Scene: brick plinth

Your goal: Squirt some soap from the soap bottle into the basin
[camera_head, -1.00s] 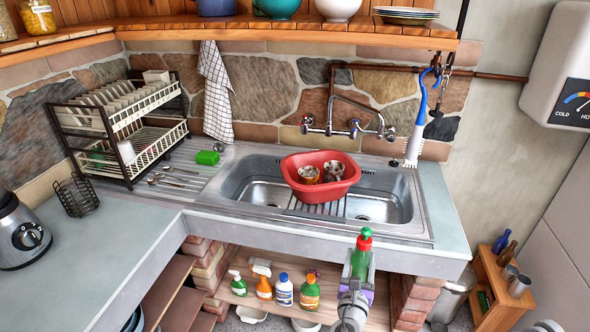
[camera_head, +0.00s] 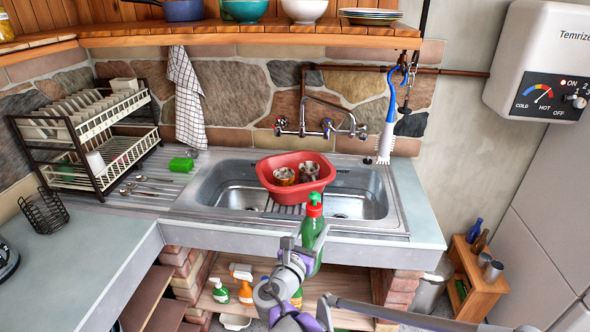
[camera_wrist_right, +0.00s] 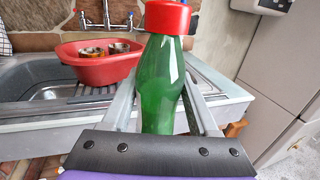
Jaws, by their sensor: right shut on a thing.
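The green soap bottle (camera_head: 312,236) with a red cap is upright in my right gripper (camera_head: 305,244), in front of the sink's front edge. The right wrist view shows the bottle (camera_wrist_right: 160,85) between the two fingers of the gripper (camera_wrist_right: 157,108), which is shut on it. The red basin (camera_head: 295,189) sits across the middle of the steel sink (camera_head: 232,200), beyond the bottle. Two brown-and-white cups (camera_head: 284,176) are in the basin, which also shows in the right wrist view (camera_wrist_right: 98,68). My left gripper is not in view.
A dish rack (camera_head: 90,135) and a green sponge (camera_head: 181,164) are left of the sink. The tap (camera_head: 322,126) reaches out behind the basin. Several bottles (camera_head: 220,291) stand on the shelf below. The right counter (camera_head: 425,215) is clear.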

